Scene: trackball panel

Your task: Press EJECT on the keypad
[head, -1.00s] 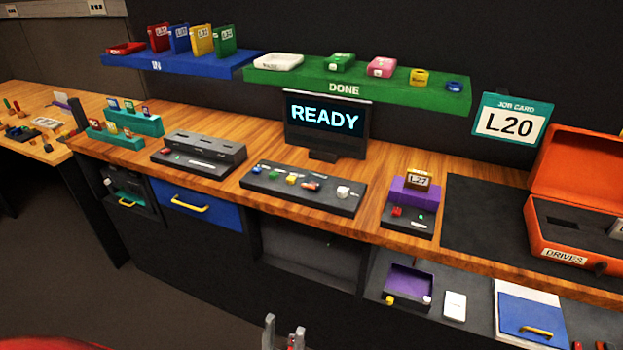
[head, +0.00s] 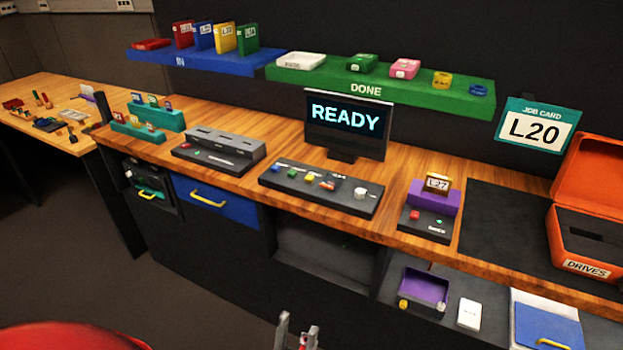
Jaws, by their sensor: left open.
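A dark control panel (head: 320,190) lies on the wooden bench in front of the monitor. It carries several small coloured buttons and a white trackball (head: 360,193); its labels are too small to read, so I cannot tell which is EJECT. The monitor (head: 346,122) shows READY. My left gripper (head: 297,332) is at the bottom edge, its two fingers apart and empty, low in front of the bench and well away from the panel. My right gripper is not in view.
A purple dock (head: 433,198) holding a cartridge marked L27 stands right of the panel. A grey slotted unit (head: 218,150) stands left of it. An orange case (head: 588,235) is at far right. Blue (head: 200,61) and green (head: 385,87) shelves hang above. Open floor lies at lower left.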

